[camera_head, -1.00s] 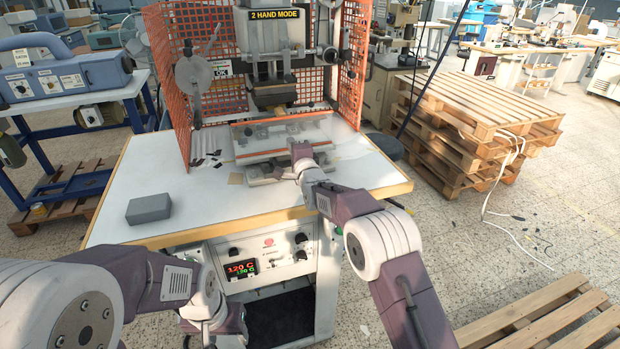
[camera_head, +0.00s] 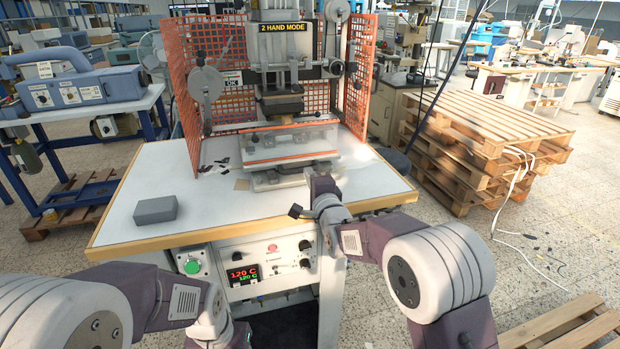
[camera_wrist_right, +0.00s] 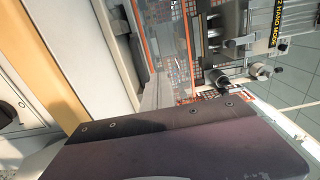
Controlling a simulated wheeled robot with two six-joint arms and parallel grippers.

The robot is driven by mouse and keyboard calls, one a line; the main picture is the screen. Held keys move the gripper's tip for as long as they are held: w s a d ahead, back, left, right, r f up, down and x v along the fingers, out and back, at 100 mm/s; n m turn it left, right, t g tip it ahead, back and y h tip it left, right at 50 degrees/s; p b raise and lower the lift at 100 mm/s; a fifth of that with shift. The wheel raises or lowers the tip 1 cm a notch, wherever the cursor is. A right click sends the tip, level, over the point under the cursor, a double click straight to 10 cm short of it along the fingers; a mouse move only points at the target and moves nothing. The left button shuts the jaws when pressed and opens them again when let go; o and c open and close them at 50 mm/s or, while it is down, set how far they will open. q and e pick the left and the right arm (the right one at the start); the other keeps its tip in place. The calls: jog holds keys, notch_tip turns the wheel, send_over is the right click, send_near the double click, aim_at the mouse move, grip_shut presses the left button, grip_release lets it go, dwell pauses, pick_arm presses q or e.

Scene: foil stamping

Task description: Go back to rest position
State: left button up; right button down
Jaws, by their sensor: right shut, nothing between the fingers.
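My right gripper (camera_head: 309,174) is above the front part of the white table, just in front of the press bed. Its jaws are shut and empty. In the right wrist view a dark purple part of my own arm fills the lower half, and the fingertips do not show. My left arm comes in at the lower left of the head view, low in front of the table. Its gripper fingers are not visible.
The stamping press (camera_head: 290,75) stands on the white table (camera_head: 125,215) between orange mesh guards (camera_head: 188,105). A grey block (camera_head: 155,210) lies at the table's left. A control panel (camera_head: 255,262) is below the table edge. Stacked pallets (camera_head: 480,135) stand at the right.

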jog(key=s+d+r+m+h+p, duration=0.25)
jog(key=d+r+p, duration=0.45)
jog(key=d+r, duration=0.35)
jog(key=s+d+f+n+g+h+p, duration=0.3)
jog(key=s+d+f+n+g, duration=0.5)
jog(key=s+f, duration=0.6)
jog(key=s+d+f+n+g, duration=0.1)
jog(key=s+f+n+g, duration=0.3)
jog(key=s, duration=0.5)
jog(key=s+f+n+g, duration=0.4)
jog(key=s+f, duration=0.2)
jog(key=s, duration=0.4)
jog(key=shift+s+d+n, duration=0.25)
jog(key=shift+d+n, duration=0.1)
jog(key=shift+d, duration=0.05)
